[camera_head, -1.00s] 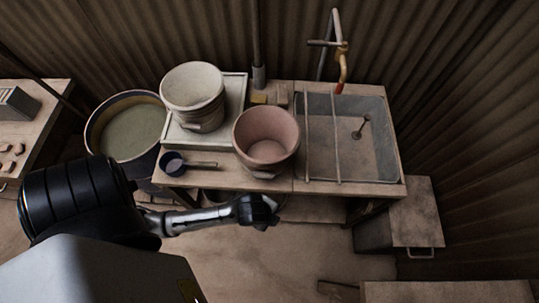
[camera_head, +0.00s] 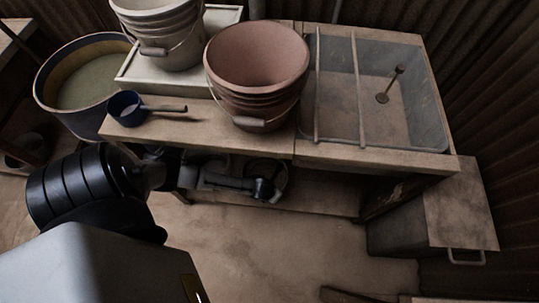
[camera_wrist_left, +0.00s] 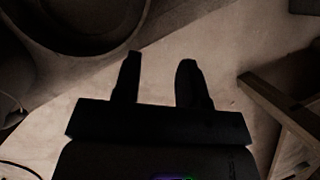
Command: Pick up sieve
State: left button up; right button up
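My left gripper (camera_head: 268,189) reaches in under the front edge of the table. In the left wrist view it (camera_wrist_left: 160,75) has two fingers apart with nothing between them. A pale round rim (camera_head: 282,176) shows under the table, just behind the gripper; it could be the sieve, but it is partly hidden and in shadow. A blue dipper (camera_head: 127,108) with a dark handle lies on the table top, above and left of the gripper. My right gripper is out of view.
A sink (camera_head: 410,115) is at right, a large tub (camera_head: 80,115) at left. A wooden box (camera_head: 460,205) stands at lower right.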

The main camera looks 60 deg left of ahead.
pick_arm(q)
jog(key=shift+m, duration=0.9)
jog(key=w+a+f+b, duration=0.1)
jog(key=f+b, duration=0.1)
jog(key=f, duration=0.1)
jog(key=w+a+f+b, duration=0.1)
jog(key=f+b, duration=0.1)
jog(key=f, duration=0.1)
jog(key=w+f+b, duration=0.1)
jog(key=f+b, duration=0.1)
jog(key=f, duration=0.1)
jog(key=shift+w+a+f, duration=0.15)
jog(key=shift+a, duration=0.25)
jog(key=b+x, duration=0.5)
jog(key=x, duration=0.1)
jog(key=shift+w+a+f, duration=0.1)
jog(key=shift+f, duration=0.05)
jog(key=shift+c, duration=0.3)
grip_shut()
